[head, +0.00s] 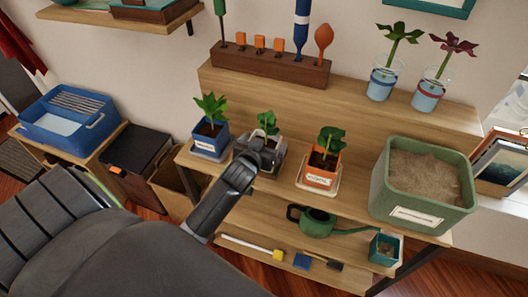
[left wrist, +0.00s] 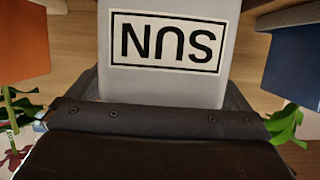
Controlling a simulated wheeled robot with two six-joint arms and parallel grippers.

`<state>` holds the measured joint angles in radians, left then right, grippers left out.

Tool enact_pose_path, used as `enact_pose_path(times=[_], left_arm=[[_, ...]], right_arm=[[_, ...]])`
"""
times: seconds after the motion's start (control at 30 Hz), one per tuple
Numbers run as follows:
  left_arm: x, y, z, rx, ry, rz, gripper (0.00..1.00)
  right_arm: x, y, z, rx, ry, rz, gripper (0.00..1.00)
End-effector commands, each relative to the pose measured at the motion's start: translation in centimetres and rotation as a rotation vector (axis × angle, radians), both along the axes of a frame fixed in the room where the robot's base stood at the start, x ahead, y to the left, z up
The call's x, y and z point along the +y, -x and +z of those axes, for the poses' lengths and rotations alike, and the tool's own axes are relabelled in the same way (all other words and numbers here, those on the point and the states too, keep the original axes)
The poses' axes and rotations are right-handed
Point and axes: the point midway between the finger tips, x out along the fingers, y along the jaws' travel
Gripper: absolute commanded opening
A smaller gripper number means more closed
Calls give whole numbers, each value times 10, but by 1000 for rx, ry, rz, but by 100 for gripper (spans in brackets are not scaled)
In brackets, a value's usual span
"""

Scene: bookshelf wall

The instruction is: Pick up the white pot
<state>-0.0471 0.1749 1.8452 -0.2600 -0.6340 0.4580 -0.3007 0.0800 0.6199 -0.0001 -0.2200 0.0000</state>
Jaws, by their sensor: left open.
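The white pot (left wrist: 165,85) fills the middle of the left wrist view, with a black-framed label in large letters on its face. In the head view its leafy green plant (head: 267,122) shows in the middle of the shelf's row, while my gripper hides most of the pot. My left gripper (head: 262,150) is open and right at the white pot, its dark body close against the pot in the wrist view. Whether the fingers touch the pot is hidden. My right gripper is not in view.
A blue pot (head: 211,133) stands close on the left and an orange pot (head: 322,165) close on the right. A large green planter (head: 422,210) stands further right. A tool rack (head: 270,66) is behind. A green watering can (head: 318,222) sits on the lower shelf.

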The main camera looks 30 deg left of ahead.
Motion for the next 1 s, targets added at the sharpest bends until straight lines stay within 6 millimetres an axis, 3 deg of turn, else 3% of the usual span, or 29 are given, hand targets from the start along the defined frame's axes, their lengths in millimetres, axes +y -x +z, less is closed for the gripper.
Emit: enact_pose_path(times=[0.13,0.57,0.83,1.0], left_arm=[[0,0,0,0,0,0,97],[0,0,2,-5,-2,-1,42],[0,-1,6,-6,-2,-1,42],[0,-1,30,-10,-4,-3,42]], right_arm=[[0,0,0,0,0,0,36],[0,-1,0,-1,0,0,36],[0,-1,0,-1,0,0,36],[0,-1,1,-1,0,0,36]])
